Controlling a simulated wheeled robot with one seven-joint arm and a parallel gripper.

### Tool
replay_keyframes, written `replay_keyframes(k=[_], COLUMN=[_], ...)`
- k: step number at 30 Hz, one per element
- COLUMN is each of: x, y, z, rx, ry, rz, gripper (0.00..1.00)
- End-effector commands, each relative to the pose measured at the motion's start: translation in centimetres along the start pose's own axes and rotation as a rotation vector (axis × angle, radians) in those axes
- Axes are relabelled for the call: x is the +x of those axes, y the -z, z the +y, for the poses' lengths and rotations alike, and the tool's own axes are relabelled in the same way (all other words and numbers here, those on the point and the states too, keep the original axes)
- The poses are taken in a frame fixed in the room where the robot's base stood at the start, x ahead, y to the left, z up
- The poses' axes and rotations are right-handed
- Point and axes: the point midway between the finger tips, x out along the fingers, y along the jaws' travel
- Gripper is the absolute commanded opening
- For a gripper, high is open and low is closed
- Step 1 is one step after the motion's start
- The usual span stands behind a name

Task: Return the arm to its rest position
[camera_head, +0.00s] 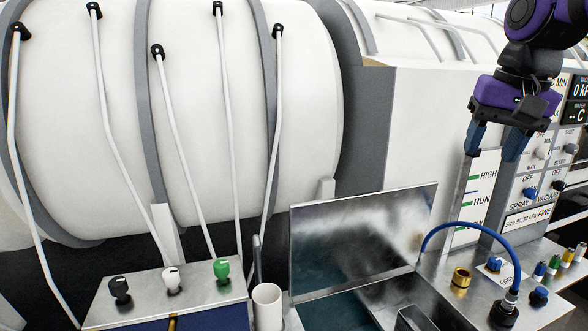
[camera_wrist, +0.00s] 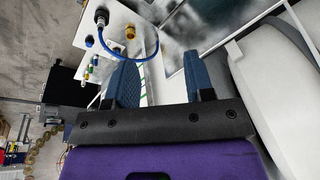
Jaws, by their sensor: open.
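My gripper (camera_head: 494,146) hangs at the upper right in the head view, pointing down, with a purple body and two blue fingers. The fingers are spread apart with nothing between them. It is in front of the control panel (camera_head: 481,187) and above the steel counter (camera_head: 447,277). In the wrist view my gripper (camera_wrist: 162,80) shows its two fingers well apart, and the floor and counter lie beyond them. No thing is held.
A blue hose (camera_head: 462,226) arches over the counter near a brass fitting (camera_head: 461,278). A raised steel lid (camera_head: 362,236) stands left of it. Black, white and green knobs (camera_head: 221,269) sit on a box at the left, beside a white cup (camera_head: 267,305). A large white tank (camera_head: 190,110) fills the back.

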Motion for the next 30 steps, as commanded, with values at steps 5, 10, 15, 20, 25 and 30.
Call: replay_keyframes(k=[5, 10, 15, 20, 25, 30], x=[0.7, 2.3, 3.8, 4.5, 4.6, 4.6], y=[-5.3, -9.7, -12.6, -13.6, -13.7, -13.7], z=[2.3, 4.1, 5.2, 5.7, 5.7, 5.7], rx=[-0.123, -0.238, -0.321, -0.354, -0.358, -0.357], ry=[0.015, 0.012, -0.001, -0.008, -0.008, -0.008], rz=[0.090, 0.173, 0.232, 0.253, 0.256, 0.255], gripper=[0.48, 0.48, 0.48, 0.48, 0.48, 0.48])
